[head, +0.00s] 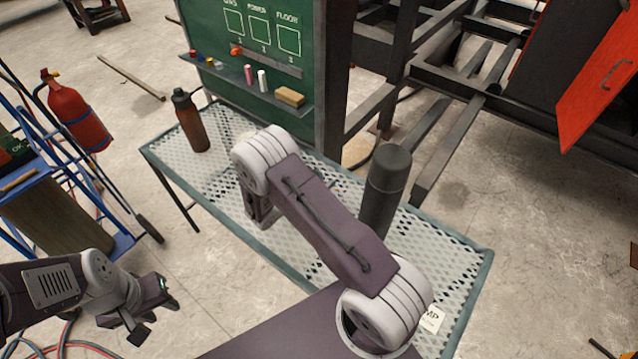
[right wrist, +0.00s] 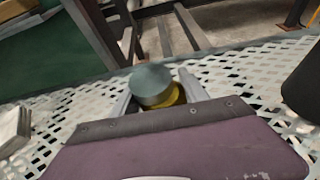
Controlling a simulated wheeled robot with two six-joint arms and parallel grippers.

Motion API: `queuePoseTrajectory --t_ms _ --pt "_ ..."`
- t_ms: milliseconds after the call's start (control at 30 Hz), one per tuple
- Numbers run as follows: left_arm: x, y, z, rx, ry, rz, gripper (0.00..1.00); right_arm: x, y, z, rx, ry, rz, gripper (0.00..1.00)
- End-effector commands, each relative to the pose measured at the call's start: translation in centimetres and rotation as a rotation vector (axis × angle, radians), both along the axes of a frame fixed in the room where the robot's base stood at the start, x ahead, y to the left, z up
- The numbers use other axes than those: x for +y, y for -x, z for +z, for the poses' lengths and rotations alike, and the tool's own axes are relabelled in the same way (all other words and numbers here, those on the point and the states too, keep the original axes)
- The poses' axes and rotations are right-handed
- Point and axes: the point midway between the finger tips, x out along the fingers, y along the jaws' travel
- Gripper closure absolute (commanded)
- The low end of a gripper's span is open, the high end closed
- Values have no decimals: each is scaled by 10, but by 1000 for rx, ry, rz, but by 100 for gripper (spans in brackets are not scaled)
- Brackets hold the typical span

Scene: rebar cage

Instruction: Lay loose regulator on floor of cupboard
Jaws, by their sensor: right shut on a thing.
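My right gripper (right wrist: 157,92) is shut on a small round thing with a grey disc-shaped top and a brass-yellow body, which looks like the regulator (right wrist: 153,84). It is held just over the mesh table; whether it touches the mesh I cannot tell. In the head view my right arm hides the regulator and the gripper's fingers. My left gripper (head: 152,309) is open and empty at the lower left, above the floor. An orange-red door with a handle (head: 600,75) stands at the upper right, possibly the cupboard's; no cupboard floor shows.
The mesh table (head: 455,262) also holds a brown bottle (head: 191,122) and a dark flask (head: 384,190). A green board (head: 262,60) and dark steel beams (head: 445,130) stand behind it. A blue cart with a red cylinder (head: 78,118) is at left.

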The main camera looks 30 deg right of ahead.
Motion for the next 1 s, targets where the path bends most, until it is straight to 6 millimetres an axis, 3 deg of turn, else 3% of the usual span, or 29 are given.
queuePoseTrajectory --t_ms 167,700,1000 --pt "0 0 8 0 0 0 64 -2 -2 26 -5 2 -2 100" --pt "0 0 16 0 0 0 64 -76 -59 80 -7 4 -3 100" --pt "0 0 17 0 0 0 64 -93 -72 92 -3 4 1 100"
